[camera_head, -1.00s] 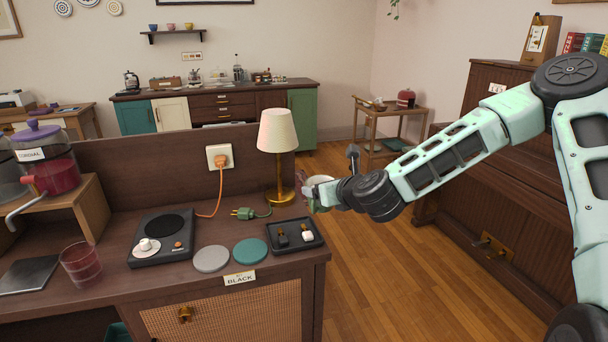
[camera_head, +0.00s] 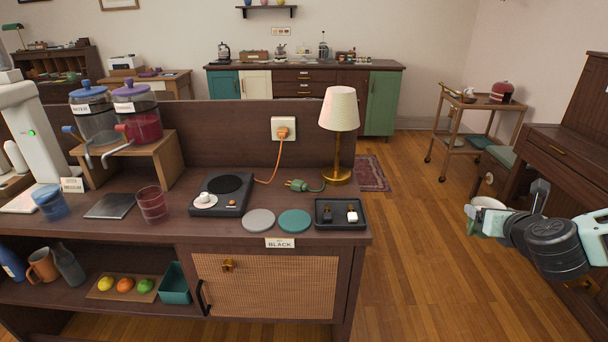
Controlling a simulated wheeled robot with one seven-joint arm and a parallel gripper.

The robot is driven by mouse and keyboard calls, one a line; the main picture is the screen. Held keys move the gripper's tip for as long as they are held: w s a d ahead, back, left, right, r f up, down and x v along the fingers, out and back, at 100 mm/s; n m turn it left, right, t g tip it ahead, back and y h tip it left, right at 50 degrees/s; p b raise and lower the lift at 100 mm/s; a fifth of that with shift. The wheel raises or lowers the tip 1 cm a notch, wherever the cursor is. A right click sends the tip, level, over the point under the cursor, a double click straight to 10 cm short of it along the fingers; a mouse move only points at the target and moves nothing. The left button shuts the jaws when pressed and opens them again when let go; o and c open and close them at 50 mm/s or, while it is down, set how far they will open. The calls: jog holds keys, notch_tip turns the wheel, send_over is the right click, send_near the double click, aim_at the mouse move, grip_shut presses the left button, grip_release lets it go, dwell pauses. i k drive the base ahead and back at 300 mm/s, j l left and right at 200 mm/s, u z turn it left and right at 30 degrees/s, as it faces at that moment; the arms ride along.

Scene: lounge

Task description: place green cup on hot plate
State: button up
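My gripper (camera_head: 474,219) is at the right of the picture, over the floor and well right of the counter. A pale, round-rimmed cup-like thing (camera_head: 488,202) is at its fingers and seems held; it looks like the green cup, though its body is mostly hidden and its green is hard to make out.
Grey (camera_head: 259,220) and teal (camera_head: 294,220) discs and a black tray (camera_head: 326,224) lie right of the hot plate. A lamp (camera_head: 338,115) stands behind the tray. An orange cord runs to the socket (camera_head: 284,129). A red glass (camera_head: 152,205) stands left.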

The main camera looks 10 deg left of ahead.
aim_at(222, 185)
jog(key=j+z, duration=0.4)
jog(key=j, duration=0.3)
jog(key=j+z, duration=0.35)
jog(key=j, duration=0.35)
jog(key=i, duration=0.05)
